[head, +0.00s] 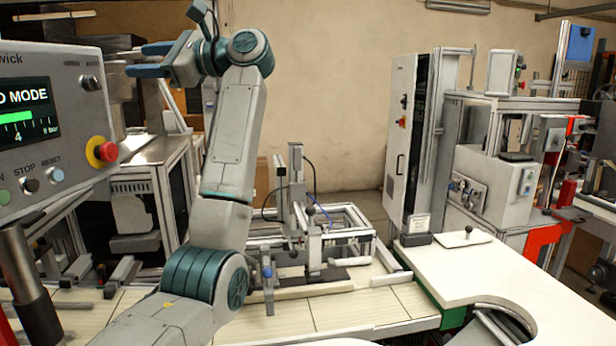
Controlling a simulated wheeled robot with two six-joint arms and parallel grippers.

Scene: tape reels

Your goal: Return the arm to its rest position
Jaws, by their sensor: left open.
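The left arm (232,135) stands upright from the lower left, bent at the top, well above the table. My right gripper is not in the head view. No tape reel can be made out.
A control panel (50,120) with a red stop button stands close at the left, below the gripper. A metal fixture (310,225) stands on the light table (365,305) right of the arm. A white curved worktop (490,270) at the right is mostly clear.

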